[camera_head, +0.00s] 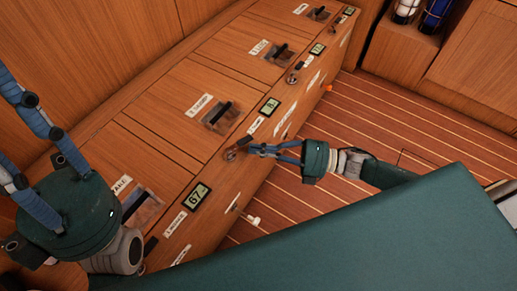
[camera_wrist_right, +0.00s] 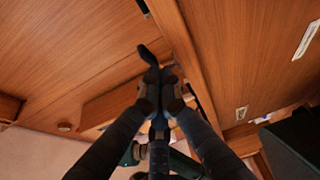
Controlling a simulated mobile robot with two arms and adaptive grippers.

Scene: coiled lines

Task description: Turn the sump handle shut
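A small dark handle with a reddish-brown base (camera_head: 236,150) sits on the front edge of the wooden locker, between two small displays. I take it as the sump handle, but its label is too small to read surely. My right gripper (camera_head: 252,149) reaches it from the right. In the right wrist view the fingertips (camera_wrist_right: 161,76) are close together around the dark lever (camera_wrist_right: 150,53), whose end shows beyond them. The fingers hide the lever's base. My left gripper (camera_head: 30,150) is at the left with its blue fingers spread; their tips are out of frame.
The locker top (camera_head: 165,105) carries several labelled lids with dark latches (camera_head: 217,115). Displays read 67 (camera_head: 196,197) and 8 (camera_head: 270,107). A similar small handle (camera_head: 292,79) is farther along the edge. A dark green surface (camera_head: 380,235) fills the lower right; striped floor (camera_head: 370,120) lies beyond.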

